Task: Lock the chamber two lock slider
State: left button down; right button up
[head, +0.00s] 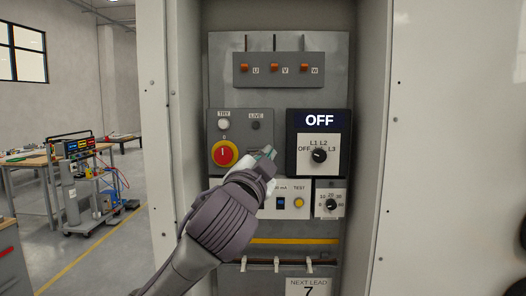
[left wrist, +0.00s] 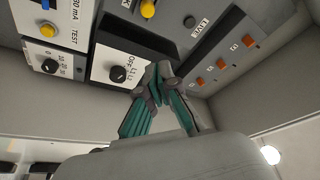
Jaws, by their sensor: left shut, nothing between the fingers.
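My left gripper (head: 268,153) is shut and empty, in front of the panel inside the open cabinet. Its teal fingertips are between the red and yellow knob (head: 225,153) and the selector knob (head: 319,156). It also shows in the left wrist view (left wrist: 160,70), with the fingers together; I cannot tell whether they touch the panel. Three orange tabs (head: 275,68) marked U, V and W sit in a row on the upper grey plate. No part is legibly marked as a chamber two lock slider. My right gripper is not in view.
A display (head: 319,120) reads OFF above the selector. Below are a blue switch (head: 281,202), a yellow button (head: 299,202) and a small dial (head: 331,204). The cabinet's side walls (head: 371,150) flank the panel. A cart (head: 83,185) stands far left.

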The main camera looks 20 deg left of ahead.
pick_arm(q)
jog(key=r+p+x, duration=0.1)
jog(key=p+x, duration=0.2)
jog(key=x, duration=0.5)
jog(key=a+f, duration=0.1)
jog(key=a+f+p, duration=0.1)
jog(key=f+p, duration=0.1)
jog(key=shift+s+a+f, duration=0.35)
jog(key=shift+a, duration=0.05)
jog(key=shift+d, duration=0.1)
jog(key=shift+s+a, duration=0.15)
jog(key=shift+a, duration=0.6)
jog(key=shift+s+a, duration=0.2)
jog(key=shift+a, duration=0.5)
jog(key=shift+d, duration=0.1)
